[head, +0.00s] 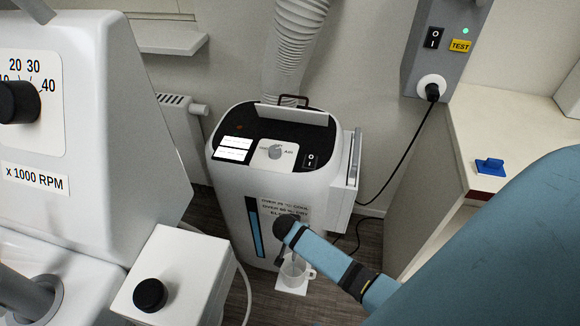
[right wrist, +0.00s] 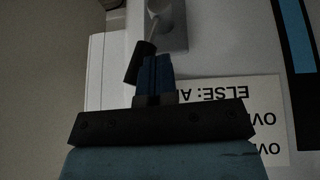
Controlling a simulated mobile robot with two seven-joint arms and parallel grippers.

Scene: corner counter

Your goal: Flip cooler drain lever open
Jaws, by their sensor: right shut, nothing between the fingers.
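The cooler (head: 232,190) is a tall white unit with a black top, standing on the floor in the middle of the head view. In the right wrist view, the drain lever (right wrist: 140,62) has a black grip on a thin metal rod, next to a grey bracket (right wrist: 178,32). My right gripper (right wrist: 157,72) is shut and empty, its blue fingertips right beside the black grip. I cannot tell whether they touch. In the head view my right gripper (head: 283,232) is at the cooler's front, and my arm partly hides that area. My left gripper is not in view.
A mug (head: 296,270) stands on a white pad (head: 291,289) at the cooler's foot. A white hose (head: 297,35) rises behind the cooler. A large white machine (head: 95,110) stands at left, a counter (head: 500,130) at right. A black cable hangs from the wall socket (head: 431,87).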

